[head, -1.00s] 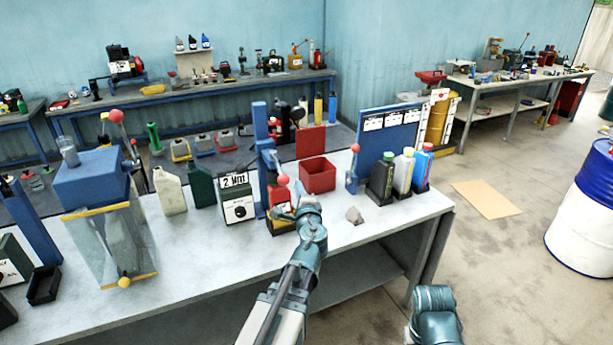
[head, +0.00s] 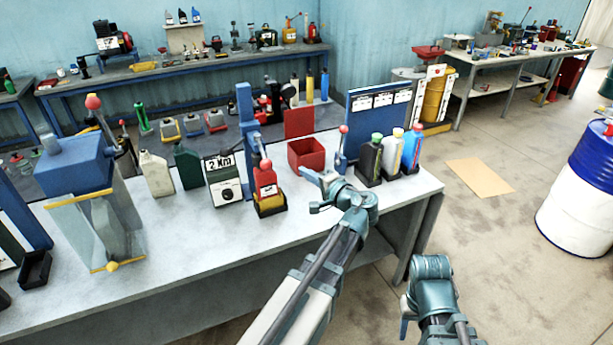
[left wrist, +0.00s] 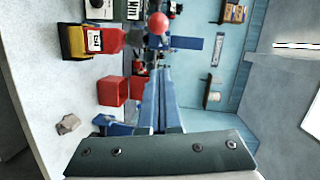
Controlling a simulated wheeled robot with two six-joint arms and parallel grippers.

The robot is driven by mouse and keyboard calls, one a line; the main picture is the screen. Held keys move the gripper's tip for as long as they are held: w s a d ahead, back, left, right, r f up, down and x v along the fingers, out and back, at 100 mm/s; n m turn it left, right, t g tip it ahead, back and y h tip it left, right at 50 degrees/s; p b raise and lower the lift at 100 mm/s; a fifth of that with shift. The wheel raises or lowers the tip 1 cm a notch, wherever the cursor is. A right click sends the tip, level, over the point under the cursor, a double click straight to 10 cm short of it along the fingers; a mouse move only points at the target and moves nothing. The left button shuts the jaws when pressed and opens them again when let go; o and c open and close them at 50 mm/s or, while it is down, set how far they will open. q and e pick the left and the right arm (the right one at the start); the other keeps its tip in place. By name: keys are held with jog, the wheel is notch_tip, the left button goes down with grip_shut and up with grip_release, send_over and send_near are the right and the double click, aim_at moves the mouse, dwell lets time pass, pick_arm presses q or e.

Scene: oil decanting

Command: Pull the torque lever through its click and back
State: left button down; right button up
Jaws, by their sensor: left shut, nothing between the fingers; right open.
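The lever with a red ball knob (head: 266,164) stands by the blue post (head: 245,117), next to the 2 Nm box (head: 222,180). The red knob also shows in the left wrist view (left wrist: 158,23), beyond my fingertips. My left gripper (head: 311,179) is shut and empty, above the bench to the right of the knob and apart from it. Its blue fingers lie together in the left wrist view (left wrist: 158,88). My right gripper (head: 404,320) is low, in front of the bench and off to the right; it is open and empty.
A red bin (head: 307,155) stands behind my left gripper. A red bottle (head: 265,183) stands under the knob. A second red-knobbed lever (head: 343,130) and several bottles (head: 390,155) stand farther right. A grey lump (left wrist: 68,124) lies on the bench. The bench front is clear.

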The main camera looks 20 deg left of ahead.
aim_at(267, 166)
pick_arm(q)
jog(key=w+a+f+b, duration=0.1)
jog(key=a, duration=0.8)
jog(key=shift+w+a+f, duration=0.2)
jog(key=shift+w+f, duration=0.1)
jog(key=shift+w, duration=0.1)
jog(key=shift+s+a, duration=1.1)
jog(key=shift+s, duration=0.15)
jog(key=shift+w, duration=0.1)
jog(key=shift+d, duration=0.1)
